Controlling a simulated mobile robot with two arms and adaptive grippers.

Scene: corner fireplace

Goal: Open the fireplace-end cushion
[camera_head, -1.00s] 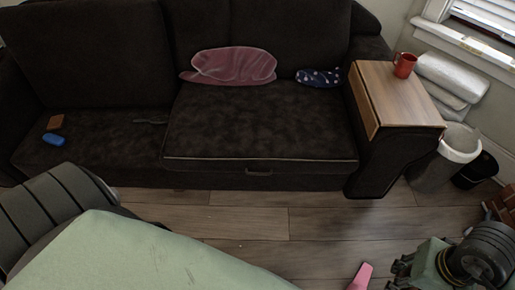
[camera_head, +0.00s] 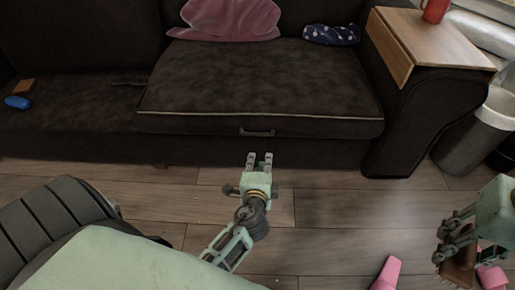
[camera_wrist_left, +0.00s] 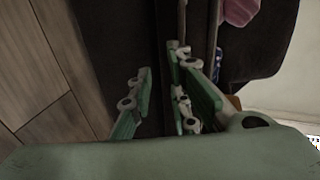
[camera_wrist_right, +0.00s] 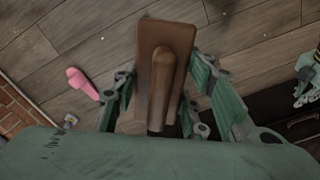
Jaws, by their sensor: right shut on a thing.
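The dark seat cushion (camera_head: 260,85) at the sofa's right end has a pale piped front edge and lies flat. A small handle (camera_head: 256,132) shows on the front just below that edge. My left gripper (camera_head: 260,160) is open and empty, a little below and in front of the handle, apart from it; its fingers also show spread in the left wrist view (camera_wrist_left: 155,85). My right gripper (camera_head: 446,250) is low at the right, over the floor, shut on a brown block-like thing with a raised grip (camera_wrist_right: 155,50).
A pink cushion (camera_head: 228,18) and a dotted blue cloth (camera_head: 331,34) are at the back of the seat. A wooden armrest tray (camera_head: 430,42) holds a red mug (camera_head: 434,10). A bin (camera_head: 475,135) stands right. A pink thing (camera_head: 386,272) lies on the floor.

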